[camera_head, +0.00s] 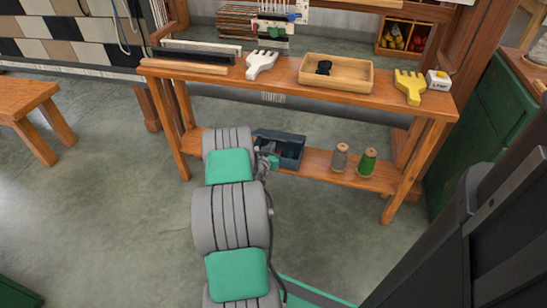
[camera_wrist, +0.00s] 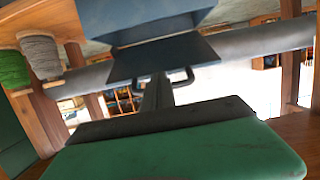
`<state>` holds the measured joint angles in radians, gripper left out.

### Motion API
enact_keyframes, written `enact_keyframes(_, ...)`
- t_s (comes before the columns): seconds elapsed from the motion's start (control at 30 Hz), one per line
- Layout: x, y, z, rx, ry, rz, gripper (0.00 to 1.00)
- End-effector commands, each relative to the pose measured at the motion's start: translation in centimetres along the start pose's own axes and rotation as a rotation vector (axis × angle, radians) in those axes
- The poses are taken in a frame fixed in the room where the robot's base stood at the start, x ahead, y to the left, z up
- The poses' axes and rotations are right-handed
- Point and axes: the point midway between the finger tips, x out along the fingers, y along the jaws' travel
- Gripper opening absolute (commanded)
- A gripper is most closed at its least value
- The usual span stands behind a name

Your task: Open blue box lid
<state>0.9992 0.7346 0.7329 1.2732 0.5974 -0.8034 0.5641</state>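In the wrist view, which looks upside down, the blue box (camera_wrist: 160,22) fills the top middle. A darker blue panel (camera_wrist: 185,58), which looks like its lid, juts out at an angle to it. My gripper (camera_wrist: 156,90) meets the middle of a dark loop handle (camera_wrist: 184,78) by this panel. Its fingers look close together there; the grip itself is partly hidden.
A grey spool (camera_head: 340,158) and a green spool (camera_head: 367,163) stand on the shelf right of the box. The wooden tabletop (camera_head: 215,75) is above, with a wooden tray (camera_head: 340,84) and combs. Table legs flank the shelf. The floor in front is clear.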

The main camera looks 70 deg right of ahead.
Motion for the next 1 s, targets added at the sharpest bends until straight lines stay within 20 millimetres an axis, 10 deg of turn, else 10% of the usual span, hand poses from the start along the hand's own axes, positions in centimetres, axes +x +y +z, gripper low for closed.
enact_keyframes(1.0,1.5,0.0,-4.7,0.000,0.000,0.000,0.00)
